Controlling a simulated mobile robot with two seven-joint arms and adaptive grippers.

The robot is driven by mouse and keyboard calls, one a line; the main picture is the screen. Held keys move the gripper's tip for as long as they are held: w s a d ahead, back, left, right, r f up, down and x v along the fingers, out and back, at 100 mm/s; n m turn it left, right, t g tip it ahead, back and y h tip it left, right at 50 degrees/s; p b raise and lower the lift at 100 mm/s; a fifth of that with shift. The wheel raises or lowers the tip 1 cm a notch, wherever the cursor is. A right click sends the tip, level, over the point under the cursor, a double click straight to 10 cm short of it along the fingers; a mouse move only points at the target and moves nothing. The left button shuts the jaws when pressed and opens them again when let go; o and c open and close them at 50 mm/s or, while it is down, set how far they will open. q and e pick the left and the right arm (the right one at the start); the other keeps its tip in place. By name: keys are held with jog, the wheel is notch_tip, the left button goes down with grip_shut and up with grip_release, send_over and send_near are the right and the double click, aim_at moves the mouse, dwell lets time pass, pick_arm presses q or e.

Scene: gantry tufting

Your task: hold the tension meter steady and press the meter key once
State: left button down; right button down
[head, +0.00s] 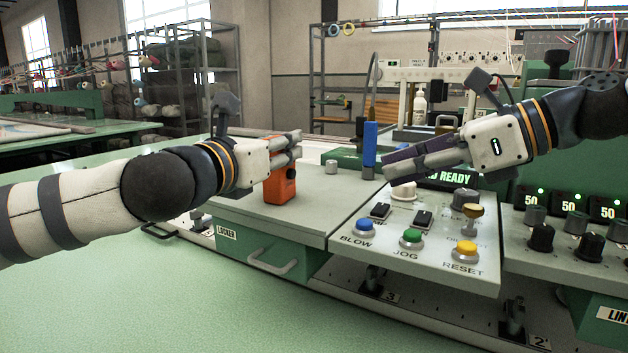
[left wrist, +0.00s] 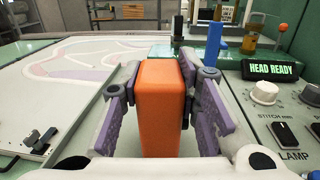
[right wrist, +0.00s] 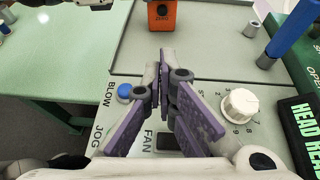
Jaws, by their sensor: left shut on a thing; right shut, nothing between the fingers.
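The orange tension meter (head: 280,187) stands upright on the grey top of the locker. It fills the middle of the left wrist view (left wrist: 162,110), and its lower part shows at the top of the right wrist view (right wrist: 162,22) with small lettering like ZERO. My left gripper (head: 288,152) is shut on the meter, with purple finger pads (left wrist: 163,90) on both sides of it. My right gripper (head: 388,172) is shut and empty, above the control panel and to the right of the meter. Its closed fingertips (right wrist: 166,62) point toward the meter, apart from it.
The control panel (head: 341,246) has blue (head: 364,229), green (head: 411,238) and yellow (head: 463,250) buttons, switches and knobs. A blue post (head: 369,150) stands behind the meter. A HEAD READY display (left wrist: 271,69) is at the right. The green tabletop (head: 180,300) in front is clear.

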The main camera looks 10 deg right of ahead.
aim_at(339, 212)
jog(key=shift+a, duration=0.1)
jog(key=x, duration=0.9)
jog(key=shift+w+a+f, duration=0.15)
jog(key=shift+a+f, duration=0.05)
jog(key=shift+f, duration=0.1)
jog(key=w+a, duration=0.2)
jog(key=a, duration=0.1)
jog(key=shift+r, duration=0.25)
jog(key=shift+w+a, duration=0.15)
jog(key=shift+a, duration=0.1)
